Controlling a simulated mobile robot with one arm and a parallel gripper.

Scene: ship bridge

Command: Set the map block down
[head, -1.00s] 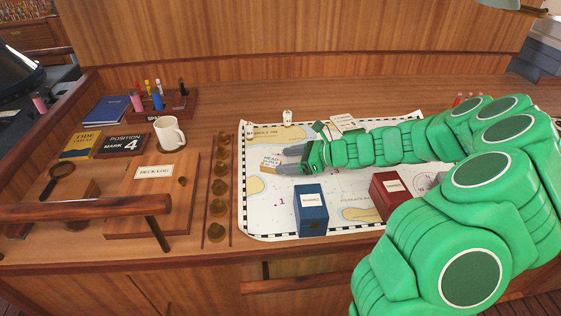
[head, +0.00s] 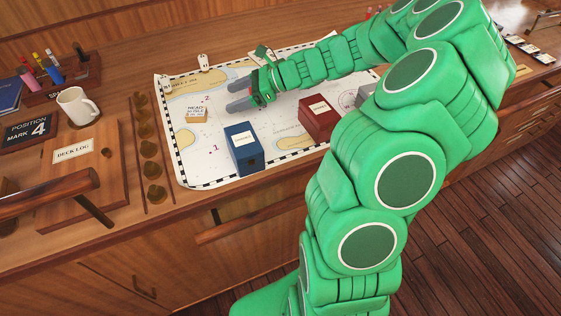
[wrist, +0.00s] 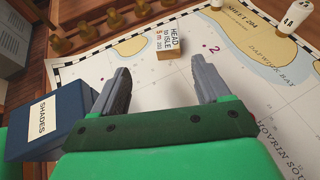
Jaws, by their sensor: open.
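The map block (head: 196,115) is a small wooden block with a white lettered label. It rests on the chart (head: 185,160) near its left side. In the wrist view the block (wrist: 168,44) sits beyond my fingertips, apart from them. My gripper (head: 236,96) is open and empty, to the right of the block and low over the chart. In the wrist view its two grey fingers (wrist: 164,84) are spread, with bare chart between them.
A blue box (head: 243,150) labelled SHADES and a red box (head: 320,118) stand on the chart's near side. A small white piece (head: 203,61) stands at the far edge. Brass knobs (head: 150,149) line the left. A white mug (head: 77,105) stands further left.

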